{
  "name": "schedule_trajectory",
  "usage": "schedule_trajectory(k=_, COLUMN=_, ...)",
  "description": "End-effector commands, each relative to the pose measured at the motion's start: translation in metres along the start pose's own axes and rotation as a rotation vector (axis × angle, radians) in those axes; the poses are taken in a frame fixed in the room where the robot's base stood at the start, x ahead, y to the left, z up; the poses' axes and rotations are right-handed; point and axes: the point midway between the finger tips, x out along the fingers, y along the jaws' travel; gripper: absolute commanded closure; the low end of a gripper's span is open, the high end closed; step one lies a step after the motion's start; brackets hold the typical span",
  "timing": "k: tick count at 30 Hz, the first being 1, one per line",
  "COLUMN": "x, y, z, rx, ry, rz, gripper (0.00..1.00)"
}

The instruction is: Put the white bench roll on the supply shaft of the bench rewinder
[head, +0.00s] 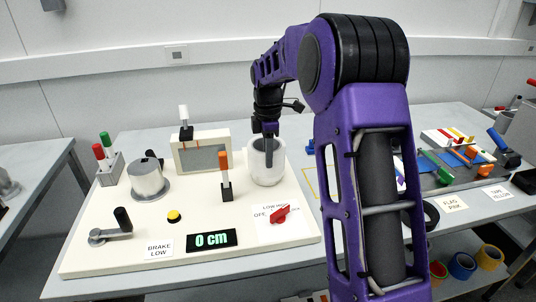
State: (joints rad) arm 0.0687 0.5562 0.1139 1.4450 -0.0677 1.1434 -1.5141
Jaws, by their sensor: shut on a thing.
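The white bench roll (265,177) stands upright at the right rear of the cream bench rewinder (130,258). My gripper (268,158) reaches down from above and is shut on the roll's wall, with one finger showing across its open top. The supply shaft is not visible. I cannot tell whether the roll is around a shaft, or whether its bottom touches the board. A grey metal drum (147,180) stands on a round plate at the board's left.
An orange-tipped lever (225,175) stands just left of the roll, and a framed window unit (201,153) is behind it. A red knob (280,214) and a 0 cm display (211,240) are in front. My arm hides much of the table to the right.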

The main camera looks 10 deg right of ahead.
Motion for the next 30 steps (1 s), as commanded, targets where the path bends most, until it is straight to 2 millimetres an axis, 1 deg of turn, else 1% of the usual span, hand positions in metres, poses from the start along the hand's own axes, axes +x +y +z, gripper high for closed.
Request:
schedule_trajectory(k=2, x=0.0020, y=0.0005, z=0.0000, rx=0.000, ry=0.000, rz=0.002, gripper=1.00)
schedule_trajectory(k=20, x=-0.0029, y=0.0006, z=0.0000, rx=0.000, ry=0.000, rz=0.003, gripper=1.00)
schedule_trajectory(k=30, x=-0.0018, y=0.0006, z=0.0000, rx=0.000, ry=0.000, rz=0.003, gripper=1.00)
